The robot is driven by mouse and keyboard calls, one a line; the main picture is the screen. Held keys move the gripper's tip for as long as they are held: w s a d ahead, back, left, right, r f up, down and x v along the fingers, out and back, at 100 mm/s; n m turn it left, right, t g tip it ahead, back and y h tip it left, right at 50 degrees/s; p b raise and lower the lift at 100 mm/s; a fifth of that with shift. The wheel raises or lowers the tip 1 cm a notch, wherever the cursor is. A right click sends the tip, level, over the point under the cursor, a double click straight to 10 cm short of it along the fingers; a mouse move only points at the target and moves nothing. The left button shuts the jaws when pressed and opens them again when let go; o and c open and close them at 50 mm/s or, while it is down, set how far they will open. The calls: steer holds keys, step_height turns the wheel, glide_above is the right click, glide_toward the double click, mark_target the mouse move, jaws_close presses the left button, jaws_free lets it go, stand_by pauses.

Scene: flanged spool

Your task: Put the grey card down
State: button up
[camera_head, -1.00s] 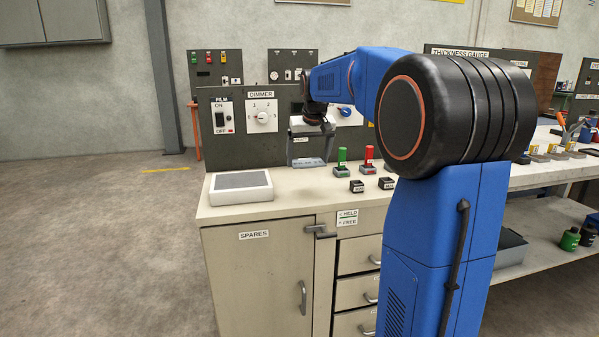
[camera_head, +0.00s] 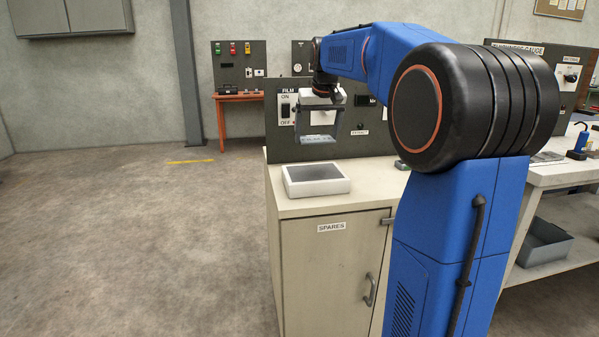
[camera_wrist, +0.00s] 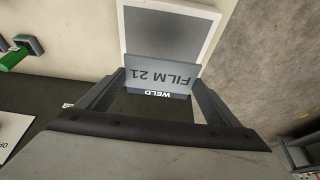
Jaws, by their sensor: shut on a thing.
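My gripper (camera_head: 321,118) is shut on the grey card (camera_head: 318,138) and holds it in the air above the bench, behind the white box. In the wrist view my gripper (camera_wrist: 158,84) has the card (camera_wrist: 162,72) between its two fingers. The card reads FILM 21, with WELD on a darker strip. The white box with a dark grey top panel (camera_head: 317,187) lies flat on the left end of the bench. In the wrist view its pale frame (camera_wrist: 127,30) shows just beyond the card, which overlaps part of it.
The bench cabinet (camera_head: 330,265) has a SPARES label. A dark panel (camera_head: 277,145) with a FILM ON/OFF switch (camera_head: 285,110) stands at the back of the bench. A green-handled object (camera_wrist: 14,57) is in the wrist view. Open floor lies to the left.

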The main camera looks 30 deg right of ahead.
steer(key=f, duration=0.5)
steer(key=shift+a, duration=0.2)
steer(key=shift+f, duration=2.4)
steer(key=o, duration=0.9)
steer(key=shift+f, duration=0.15)
steer(key=shift+o, duration=0.2)
steer(key=v, duration=1.2)
steer(key=s+a+f+n, duration=0.1)
steer(key=s+a+f, duration=0.4)
steer(key=s, duration=0.4)
steer(key=s+a+f+n, duration=0.1)
steer(key=s+a+f, duration=0.3)
steer(key=s+a, duration=0.45)
steer(key=s+a+f+n+y, duration=0.1)
steer(key=s+a+f, duration=0.2)
steer(key=s+f, duration=1.1)
steer(key=s, duration=0.3)
steer(key=shift+a+f, duration=0.2)
steer(key=shift+f, duration=0.15)
